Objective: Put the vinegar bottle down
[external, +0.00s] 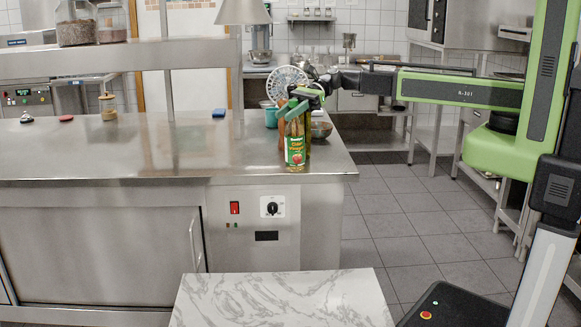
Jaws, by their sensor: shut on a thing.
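The vinegar bottle (295,150) has a green label with red fruit and stands upright at the right end of the steel counter (190,155). My gripper (293,108) is shut on its upper part, coming in from the right. The bottle's base appears at the counter's front right area; I cannot tell whether it touches the top. The bottle's neck and cap are mostly hidden by my gripper.
A teal container (270,117) and a bowl (321,129) are close behind the bottle. An orange-brown item shows just left of it. A marble-topped surface (283,298) stands in front. The counter's middle is largely clear; a shelf (110,60) runs above its left part.

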